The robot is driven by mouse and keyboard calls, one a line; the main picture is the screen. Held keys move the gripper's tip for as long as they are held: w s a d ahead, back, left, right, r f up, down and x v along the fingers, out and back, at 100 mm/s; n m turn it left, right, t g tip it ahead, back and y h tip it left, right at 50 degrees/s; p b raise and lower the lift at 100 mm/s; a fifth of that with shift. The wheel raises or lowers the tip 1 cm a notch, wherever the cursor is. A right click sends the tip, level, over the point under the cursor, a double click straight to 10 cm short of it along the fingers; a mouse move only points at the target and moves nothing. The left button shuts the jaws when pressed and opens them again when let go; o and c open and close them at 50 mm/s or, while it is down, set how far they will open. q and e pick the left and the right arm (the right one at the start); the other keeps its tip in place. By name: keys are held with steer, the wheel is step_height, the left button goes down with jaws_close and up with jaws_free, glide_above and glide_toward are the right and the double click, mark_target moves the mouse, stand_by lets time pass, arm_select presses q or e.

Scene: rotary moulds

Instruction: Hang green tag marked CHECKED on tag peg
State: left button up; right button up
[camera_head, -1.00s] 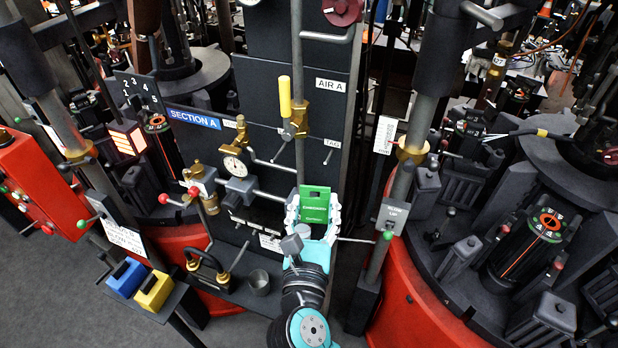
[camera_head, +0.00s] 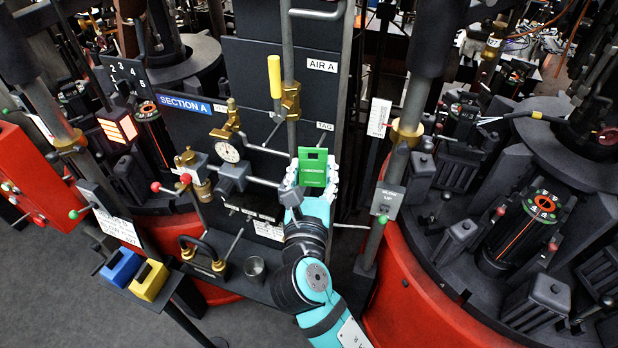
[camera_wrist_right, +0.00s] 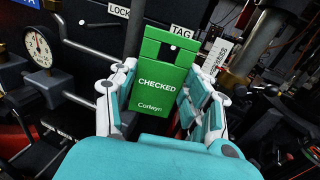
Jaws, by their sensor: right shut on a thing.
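The green tag (camera_head: 313,172) marked CHECKED is held upright by my right gripper (camera_head: 312,184), whose fingers grip its two sides. In the right wrist view the tag (camera_wrist_right: 160,88) stands between the white and teal fingers (camera_wrist_right: 164,76), with a dark slot near its top. The TAG label (camera_head: 325,126) is on the dark panel just above the tag; it also shows in the wrist view (camera_wrist_right: 181,31), beside the tag's top edge. My left gripper is out of view.
A vertical pipe with a yellow-handled valve (camera_head: 275,78) rises just left of the tag. A gauge (camera_head: 228,152) and red-knobbed valves stand further left. A post with a hanging plate (camera_head: 387,200) stands to the right. Blue (camera_head: 122,267) and yellow (camera_head: 150,280) blocks sit at lower left.

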mark_target(322, 145)
steer(key=shift+w+d+f+b, duration=0.1)
steer(key=shift+w+d+b, duration=0.15)
steer(key=shift+w, duration=0.35)
steer(key=shift+w+d+f+b, duration=0.1)
steer(key=shift+w+b, duration=0.2)
steer(key=shift+w, duration=0.25)
steer(key=shift+w+d+b, duration=0.2)
steer(key=shift+w+b, duration=0.05)
steer(key=shift+w, duration=0.35)
steer(key=shift+w+d+p, duration=0.15)
steer(key=shift+w+p, duration=0.35)
steer(key=shift+p, duration=0.15)
steer(key=shift+f, duration=0.1)
steer(key=shift+w+f, duration=0.1)
steer(key=o, duration=0.9)
steer(key=shift+o, duration=0.6)
steer(key=shift+d, duration=0.15)
